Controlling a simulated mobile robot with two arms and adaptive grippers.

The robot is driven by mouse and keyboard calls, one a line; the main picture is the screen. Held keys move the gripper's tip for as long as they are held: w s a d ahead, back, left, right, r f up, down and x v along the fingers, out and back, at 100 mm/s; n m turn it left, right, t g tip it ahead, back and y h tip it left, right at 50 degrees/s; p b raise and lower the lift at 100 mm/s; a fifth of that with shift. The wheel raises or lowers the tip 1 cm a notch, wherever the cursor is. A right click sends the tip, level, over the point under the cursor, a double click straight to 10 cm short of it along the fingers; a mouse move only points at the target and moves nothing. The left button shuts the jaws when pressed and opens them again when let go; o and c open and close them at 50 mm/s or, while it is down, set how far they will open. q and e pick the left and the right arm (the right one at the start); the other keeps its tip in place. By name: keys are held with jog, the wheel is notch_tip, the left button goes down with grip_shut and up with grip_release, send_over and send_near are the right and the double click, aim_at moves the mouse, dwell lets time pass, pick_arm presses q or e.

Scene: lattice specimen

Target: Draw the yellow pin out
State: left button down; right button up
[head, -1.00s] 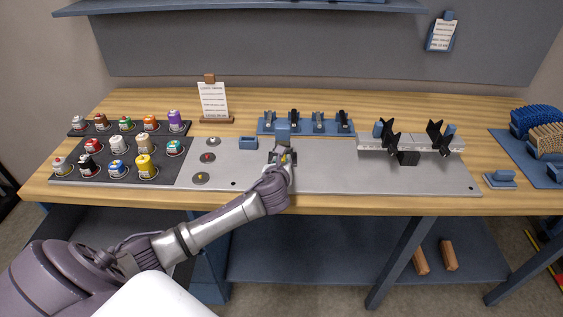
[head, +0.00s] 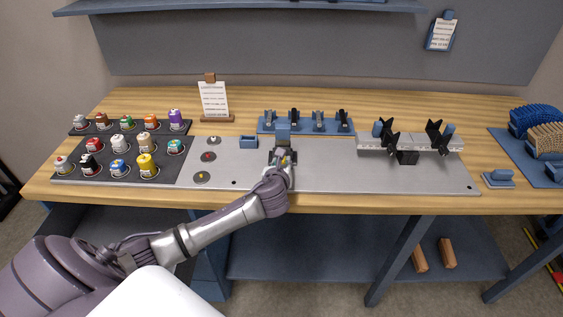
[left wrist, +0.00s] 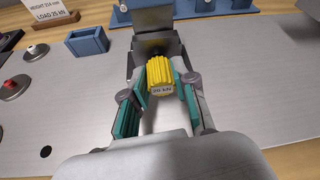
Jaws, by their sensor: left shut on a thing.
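In the head view my left gripper (head: 283,160) is at the block on the grey plate (head: 330,178), and the pin is mostly hidden there. My right gripper is not in view.
A small blue open box (head: 248,142) stands left of the block. Colored capped pieces (head: 118,168) fill dark trays at the left. A blue rack (head: 305,126) stands behind, and a fixture with black clamps (head: 408,146) stands at the right. The plate's middle right is clear.

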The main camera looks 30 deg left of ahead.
pick_arm(q)
jog(key=shift+s+d, duration=0.1)
jog(key=shift+s+d+r+p, duration=0.1)
jog(key=shift+s+d+p, duration=0.25)
jog(key=shift+s+p, duration=0.2)
jog(key=shift+s+d+p, duration=0.35)
jog(key=shift+s+p, duration=0.1)
jog(key=shift+s, duration=0.15)
jog(key=shift+s+d+p, duration=0.55)
jog(key=shift+s, duration=0.35)
jog(key=shift+s+d+p, duration=0.5)
jog(key=shift+s+p, duration=0.05)
jog(key=shift+s, duration=0.3)
jog(key=shift+s+d, duration=0.2)
jog(key=shift+s, duration=0.15)
jog(key=shift+d, duration=0.1)
